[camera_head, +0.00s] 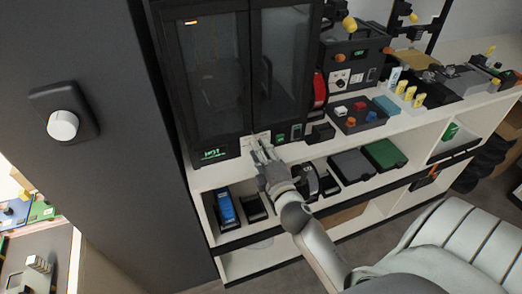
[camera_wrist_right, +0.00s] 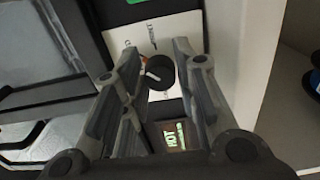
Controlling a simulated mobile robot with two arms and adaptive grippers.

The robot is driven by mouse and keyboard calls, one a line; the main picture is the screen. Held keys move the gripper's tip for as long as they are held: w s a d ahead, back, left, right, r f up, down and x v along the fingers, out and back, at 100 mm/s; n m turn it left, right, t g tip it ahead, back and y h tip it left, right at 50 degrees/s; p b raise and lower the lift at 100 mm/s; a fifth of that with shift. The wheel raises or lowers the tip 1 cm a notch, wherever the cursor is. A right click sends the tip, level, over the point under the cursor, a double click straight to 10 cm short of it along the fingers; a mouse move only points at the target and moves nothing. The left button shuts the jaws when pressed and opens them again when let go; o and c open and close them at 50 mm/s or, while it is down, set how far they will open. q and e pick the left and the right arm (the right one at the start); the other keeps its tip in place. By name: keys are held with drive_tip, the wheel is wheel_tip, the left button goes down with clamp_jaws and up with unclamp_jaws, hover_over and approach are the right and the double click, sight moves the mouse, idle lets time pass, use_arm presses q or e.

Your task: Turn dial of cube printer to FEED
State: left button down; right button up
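The cube printer (camera_head: 200,75) is a tall black cabinet with glass doors on the white shelf unit. Its dial (camera_wrist_right: 161,72) is a round black knob with a light pointer on a white label plate; the lettering is only partly legible. A green display (camera_wrist_right: 173,136) beside it seems to read HOT. My right gripper (camera_wrist_right: 157,52) is open, its two fingers on either side of the dial; contact cannot be told. In the head view, my right gripper (camera_head: 263,150) is at the printer's lower front and mostly hides the dial. My left gripper is not in view.
A white wall knob (camera_head: 63,125) is at left. Right of the printer stand a red-sided device (camera_head: 320,90) and a dark tray (camera_head: 357,121) with coloured blocks. The lower shelf holds a blue item (camera_head: 226,208) and several bins, close below my right gripper.

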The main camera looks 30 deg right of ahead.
drive_tip(key=o, duration=0.3)
drive_tip(key=shift+v, duration=3.75)
drive_tip(key=s+a+f+m+g+y, duration=0.1)
drive_tip(key=s+a+f+m+g, duration=0.15)
drive_tip(key=f, duration=0.95)
drive_tip(key=s+a+f+m+g+y, duration=0.2)
drive_tip(key=s+a+f+g, duration=0.15)
drive_tip(key=f, duration=0.95)
drive_tip(key=s+a+f+m+g+y, duration=0.15)
drive_tip(key=s+f, duration=0.25)
drive_tip(key=f, duration=0.8)
drive_tip(key=s+f+m+g, duration=0.2)
drive_tip(key=s+f, duration=0.3)
drive_tip(key=s, duration=0.4)
drive_tip(key=s+f+m+g, duration=0.2)
drive_tip(key=s+f+g, duration=0.2)
drive_tip(key=s, duration=0.5)
drive_tip(key=s+f+m+g, duration=0.2)
drive_tip(key=s+f+g, duration=0.1)
drive_tip(key=s+f, duration=0.5)
drive_tip(key=shift+s+f+m, duration=0.25)
drive_tip(key=shift+s+m, duration=0.15)
